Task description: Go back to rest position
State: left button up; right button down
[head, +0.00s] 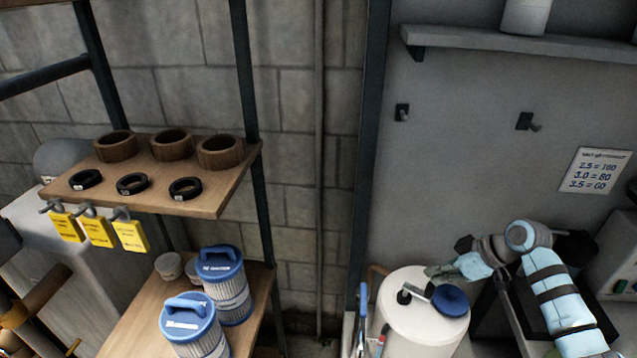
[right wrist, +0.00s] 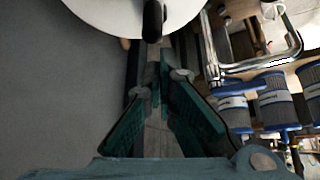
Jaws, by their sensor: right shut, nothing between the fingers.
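My right gripper (head: 432,271) shows in the head view at the end of the light-blue arm that comes in from the lower right. It points left, over or beside the top of a white tank (head: 420,325); I cannot tell whether it touches it. In the right wrist view the teal fingers of the right gripper (right wrist: 157,82) come together at the tips, with nothing between them. The white tank also shows at the top of the wrist view (right wrist: 115,12). My left gripper is not in view.
A wooden shelf (head: 215,202) at left holds brown and black rings, with yellow tags (head: 100,232) hanging in front. Blue-topped filter cartridges (head: 226,290) stand on the lower board. A grey wall shelf (head: 470,40), hooks and a notice (head: 596,171) are at right.

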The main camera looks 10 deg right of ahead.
jog(key=s+a+f+m+g+h, duration=0.2)
jog(key=s+a+f, duration=0.8)
jog(key=s+f, duration=0.25)
jog(key=s+a+r+m+h, duration=0.1)
jog(key=s+a+m+h, duration=0.15)
jog(key=s, duration=0.55)
jog(key=s+a+r+m+h, duration=0.1)
jog(key=s+m, duration=0.2)
jog(key=s, duration=0.4)
notch_tip(320, 180, down, 24)
jog(key=s+d+g+b, duration=0.1)
jog(key=s+d+b, duration=0.1)
jog(key=b, duration=0.1)
jog(key=s+f+g+b, duration=0.1)
jog(key=s+f+b, duration=0.1)
jog(key=s+f, duration=1.1)
jog(key=shift+s+d+f+b, duration=0.25)
jog(key=shift+s+d+b, duration=0.1)
jog(key=shift+d+b, duration=0.05)
